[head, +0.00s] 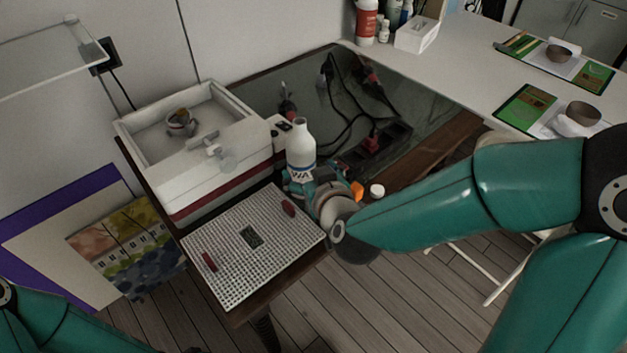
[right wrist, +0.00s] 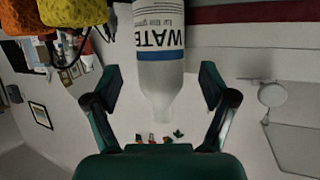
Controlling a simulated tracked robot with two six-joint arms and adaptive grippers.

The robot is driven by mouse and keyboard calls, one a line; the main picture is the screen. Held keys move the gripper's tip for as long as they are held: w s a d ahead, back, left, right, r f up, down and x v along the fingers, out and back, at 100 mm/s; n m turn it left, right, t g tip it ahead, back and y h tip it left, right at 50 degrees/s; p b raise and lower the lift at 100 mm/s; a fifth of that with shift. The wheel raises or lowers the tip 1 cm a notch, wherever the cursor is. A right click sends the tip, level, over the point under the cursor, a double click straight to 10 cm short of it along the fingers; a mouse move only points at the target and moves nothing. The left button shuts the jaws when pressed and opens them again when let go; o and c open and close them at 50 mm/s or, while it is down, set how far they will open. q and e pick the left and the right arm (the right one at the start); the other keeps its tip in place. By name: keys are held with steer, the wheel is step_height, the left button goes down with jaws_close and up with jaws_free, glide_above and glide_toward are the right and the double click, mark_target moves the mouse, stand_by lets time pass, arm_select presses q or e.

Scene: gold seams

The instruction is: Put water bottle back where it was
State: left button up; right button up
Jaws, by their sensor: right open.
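The water bottle (head: 300,148) is white with a blue band and a WATER label. In the head view it stands upright on the dark table, just right of the white basin. My right gripper (head: 305,184) is low at the bottle, and its fingers are partly hidden there. In the right wrist view the bottle (right wrist: 160,62) appears upside down between the two spread fingers of the right gripper (right wrist: 156,82), with visible gaps on both sides. My left gripper is out of view.
A white basin (head: 144,129) holding a cup (head: 180,124) is to the left. A perforated white board (head: 228,270) with red pieces lies in front. A small white object (head: 377,190) is right of my gripper. Black cables (head: 342,110) lie behind the bottle.

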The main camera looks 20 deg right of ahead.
steer(key=b+v, duration=0.3)
steer(key=v, duration=0.2)
steer(key=shift+s+b, duration=0.15)
steer(key=shift+b, duration=0.15)
stand_by(0.4)
